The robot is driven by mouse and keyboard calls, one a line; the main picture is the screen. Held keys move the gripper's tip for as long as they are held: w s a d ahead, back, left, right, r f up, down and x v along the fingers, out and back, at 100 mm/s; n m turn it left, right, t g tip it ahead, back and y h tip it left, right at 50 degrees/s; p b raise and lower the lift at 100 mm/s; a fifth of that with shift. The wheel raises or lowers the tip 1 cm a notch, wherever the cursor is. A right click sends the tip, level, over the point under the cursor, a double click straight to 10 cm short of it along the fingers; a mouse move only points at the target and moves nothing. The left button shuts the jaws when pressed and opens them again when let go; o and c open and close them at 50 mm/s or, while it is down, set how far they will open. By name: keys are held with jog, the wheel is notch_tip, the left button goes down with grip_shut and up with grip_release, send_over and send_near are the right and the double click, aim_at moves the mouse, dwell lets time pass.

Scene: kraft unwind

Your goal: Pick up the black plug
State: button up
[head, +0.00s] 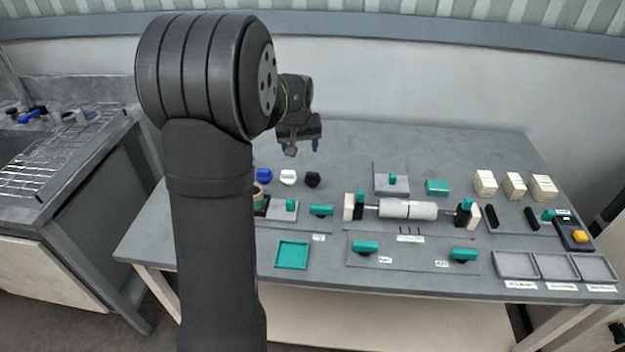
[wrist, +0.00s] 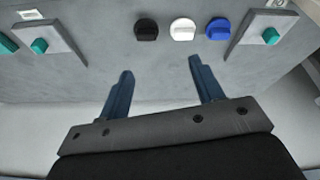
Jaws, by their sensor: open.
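The black plug (head: 312,179) sits on the grey table, at the right end of a row with a white plug (head: 288,177) and a blue plug (head: 264,175). In the wrist view the black plug (wrist: 146,29) is at the left of that row, beyond my fingertips, with the white plug (wrist: 183,29) and blue plug (wrist: 218,28) to its right. My gripper (wrist: 160,68) is open and empty, apart from the plugs. In the head view my gripper (head: 302,149) hangs above the table behind the row.
A roller (head: 408,209) lies across its supports on the table, right of the plugs. A teal tray (head: 291,255) lies in front. Plates with teal knobs (wrist: 262,36) flank the row in the wrist view. Cream blocks (head: 485,183) and grey trays (head: 516,264) are at the right.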

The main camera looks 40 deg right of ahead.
jog(key=s+d+m, duration=0.1)
jog(key=d+m, duration=0.1)
send_near(312, 174)
jog(key=shift+m+h, duration=0.3)
jog(key=shift+m, duration=0.1)
jog(key=x, duration=0.5)
jog(key=shift+w+f, duration=0.15)
jog(key=shift+x, duration=2.7)
jog(key=shift+a, duration=0.1)
jog(key=c, duration=0.7)
